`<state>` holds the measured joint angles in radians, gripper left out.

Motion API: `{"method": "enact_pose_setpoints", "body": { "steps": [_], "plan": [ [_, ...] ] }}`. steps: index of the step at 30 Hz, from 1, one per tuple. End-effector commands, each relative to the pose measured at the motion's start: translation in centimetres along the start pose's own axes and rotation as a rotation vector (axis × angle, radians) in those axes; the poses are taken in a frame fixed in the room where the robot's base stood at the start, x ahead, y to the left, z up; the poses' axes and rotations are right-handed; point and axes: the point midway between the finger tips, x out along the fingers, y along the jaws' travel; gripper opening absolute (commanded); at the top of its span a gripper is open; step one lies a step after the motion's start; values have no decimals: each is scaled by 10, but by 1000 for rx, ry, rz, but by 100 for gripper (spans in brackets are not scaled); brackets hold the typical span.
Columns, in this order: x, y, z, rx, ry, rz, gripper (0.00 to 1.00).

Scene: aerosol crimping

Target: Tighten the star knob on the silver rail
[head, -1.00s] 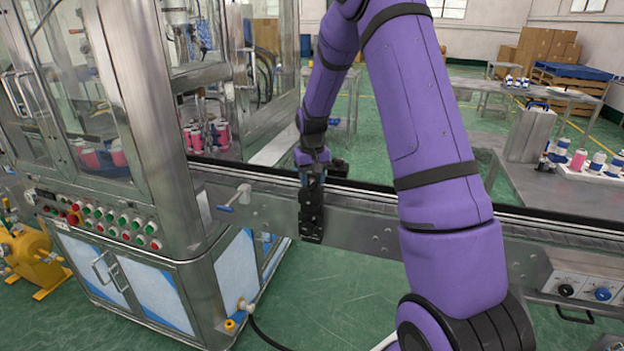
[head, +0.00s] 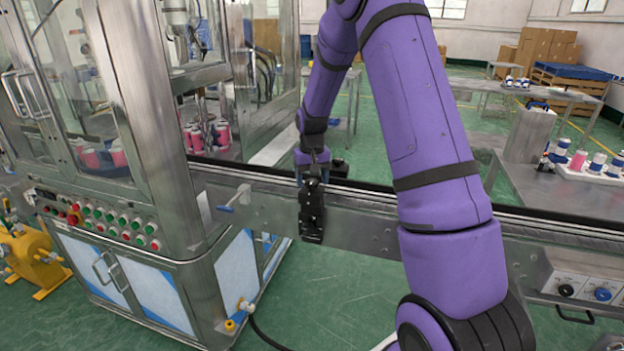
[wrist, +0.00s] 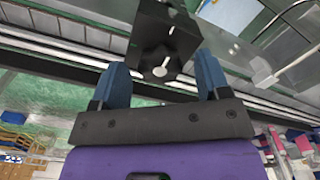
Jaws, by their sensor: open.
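The silver rail (head: 370,220) runs across the head view along the front of the conveyor. A black block (head: 312,222) is mounted on it below the end of my arm. In the wrist view, the dark star knob (wrist: 160,64) with a pale centre sits on the black block (wrist: 165,25). My gripper (wrist: 162,68) is open, with one blue finger on each side of the knob. Gaps show between the fingers and the knob, and I see no contact. In the head view my gripper (head: 312,175) is small and partly hidden, and the knob cannot be made out.
A glazed machine cabinet with a button panel (head: 100,222) stands left of the block. A blue-handled lever (head: 232,200) sticks out from the rail, left of the block. Control knobs (head: 584,291) are at lower right.

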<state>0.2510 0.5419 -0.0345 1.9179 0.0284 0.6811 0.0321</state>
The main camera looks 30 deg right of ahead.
Motion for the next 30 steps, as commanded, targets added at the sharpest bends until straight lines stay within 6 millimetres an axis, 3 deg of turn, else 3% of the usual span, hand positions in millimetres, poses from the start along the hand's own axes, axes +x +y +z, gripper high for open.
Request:
{"method": "enact_pose_setpoints", "body": {
  "steps": [7,21,30],
  "plan": [
    [-12,0,0,-1,1,0,70],
    [-93,0,-1,0,3,0,70],
    [-108,0,0,0,0,0,70]
  ]
}}
